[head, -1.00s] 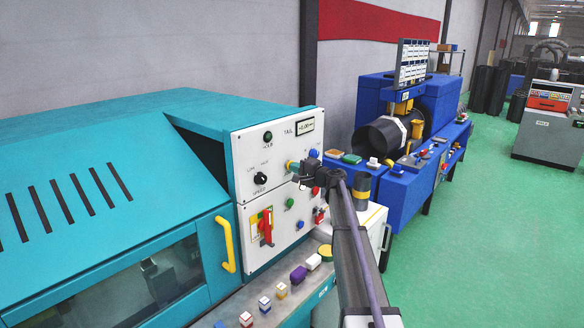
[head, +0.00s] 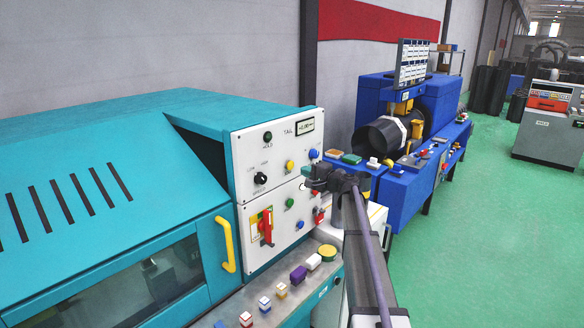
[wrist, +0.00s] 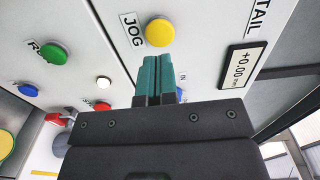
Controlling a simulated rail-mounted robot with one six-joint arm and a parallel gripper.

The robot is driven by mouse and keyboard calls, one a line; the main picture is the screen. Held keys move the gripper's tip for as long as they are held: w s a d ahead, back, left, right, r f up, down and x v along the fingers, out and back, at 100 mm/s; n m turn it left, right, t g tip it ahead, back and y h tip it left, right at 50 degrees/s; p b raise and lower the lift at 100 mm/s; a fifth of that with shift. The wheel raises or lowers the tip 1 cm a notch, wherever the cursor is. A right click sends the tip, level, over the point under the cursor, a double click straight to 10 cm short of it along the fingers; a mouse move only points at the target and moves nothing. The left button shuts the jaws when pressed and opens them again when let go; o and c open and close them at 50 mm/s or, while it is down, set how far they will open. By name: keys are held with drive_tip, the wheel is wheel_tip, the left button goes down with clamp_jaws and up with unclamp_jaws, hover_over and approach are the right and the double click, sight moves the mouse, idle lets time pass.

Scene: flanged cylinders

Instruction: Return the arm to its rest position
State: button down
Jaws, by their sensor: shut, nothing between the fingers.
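My gripper (head: 308,185) is in front of the white control panel (head: 250,185) of the teal machine in the head view, at the end of my dark arm. In the wrist view its teal fingers (wrist: 159,75) are pressed together with nothing between them. They point toward the panel, just below the yellow JOG button (wrist: 159,32) in the picture. That yellow button (head: 290,166) is uncovered in the head view, left of and above the fingers. The fingers look apart from the panel. They partly hide a blue button (wrist: 179,93) in the wrist view.
The panel carries a red switch (head: 267,226), a black knob (head: 261,179), a green button (wrist: 54,53) and a display (wrist: 243,66). A yellow handle (head: 227,245) sticks out from the teal machine. A blue machine (head: 405,195) stands behind my arm. Green floor (head: 500,240) lies open at right.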

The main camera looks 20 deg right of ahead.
drive_tip(key=s+a+f+n+g+h+b, duration=0.1)
drive_tip(key=s+a+f+n+g, duration=0.3)
drive_tip(key=s, duration=1)
drive_tip(key=s+a+f+n+g+h+b, duration=0.2)
drive_tip(key=s+a+f+n+g+h, duration=0.2)
drive_tip(key=s+a+f, duration=0.6)
drive_tip(key=s+a+f+n+g+h+b, duration=0.2)
drive_tip(key=s+a+f+g, duration=0.6)
drive_tip(key=s, duration=1.1)
drive_tip(key=a+n+h, duration=0.1)
drive_tip(key=a+n, duration=0.1)
drive_tip(key=a, duration=0.2)
drive_tip(key=shift+s+a+n, duration=0.15)
drive_tip(key=shift+a+n, duration=0.05)
drive_tip(key=shift+n, duration=0.1)
idle(2.0)
